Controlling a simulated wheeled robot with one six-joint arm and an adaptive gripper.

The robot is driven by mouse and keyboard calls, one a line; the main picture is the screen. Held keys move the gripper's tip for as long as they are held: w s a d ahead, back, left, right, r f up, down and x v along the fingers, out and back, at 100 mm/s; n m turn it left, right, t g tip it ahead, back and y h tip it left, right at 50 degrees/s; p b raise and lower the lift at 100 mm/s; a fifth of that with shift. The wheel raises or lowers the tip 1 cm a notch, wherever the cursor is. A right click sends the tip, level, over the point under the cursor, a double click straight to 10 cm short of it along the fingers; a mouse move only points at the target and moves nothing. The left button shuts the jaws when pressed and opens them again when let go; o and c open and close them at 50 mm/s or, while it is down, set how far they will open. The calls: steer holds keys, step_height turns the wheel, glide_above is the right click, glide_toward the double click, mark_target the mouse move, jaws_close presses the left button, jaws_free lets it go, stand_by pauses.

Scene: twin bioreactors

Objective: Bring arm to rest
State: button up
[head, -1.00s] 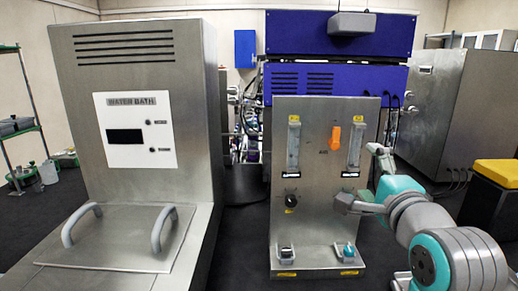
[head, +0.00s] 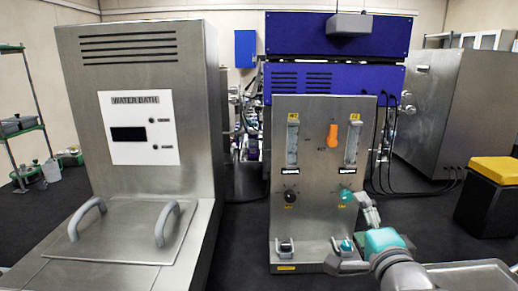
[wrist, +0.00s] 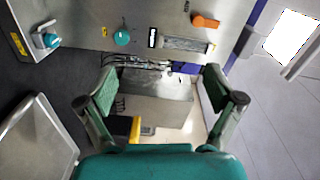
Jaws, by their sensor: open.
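My gripper (head: 352,238) is at the lower right in the head view, close to the lower right corner of the steel gas panel (head: 308,220). In the wrist view my gripper (wrist: 160,95) has its two fingers spread wide with nothing between them. The panel also shows at the top of the wrist view (wrist: 100,15), apart from the fingers. Part of my arm reaches out of the bottom of the head view.
The water bath (head: 143,90) with its handled lid stands at the left. Blue units (head: 337,35) rise behind the panel. A yellow-topped black stand (head: 495,170) is at the right, with a steel cabinet (head: 425,125) behind it.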

steer(key=s+a+f+n, duration=0.1)
steer(key=s+f+n, duration=0.1)
steer(key=s+f, duration=0.5)
steer(key=s+f+n+g, duration=0.1)
steer(key=s+f+n, duration=0.25)
steer(key=f, duration=0.65)
steer(key=s+a+f+n, duration=0.1)
steer(key=s+f+n, duration=0.1)
steer(key=s+f, duration=0.55)
steer(key=s+f+n+g, duration=0.1)
steer(key=s+f+n, duration=0.2)
steer(key=s, duration=1)
steer(key=s+f+n, duration=0.3)
steer(key=s+n, duration=0.2)
steer(key=s, duration=0.9)
steer(key=shift+a+f+g, duration=0.3)
steer(key=shift+f+g, duration=0.05)
steer(key=shift+g, duration=0.05)
steer(key=shift+n, duration=0.25)
steer(key=shift+c, duration=0.3)
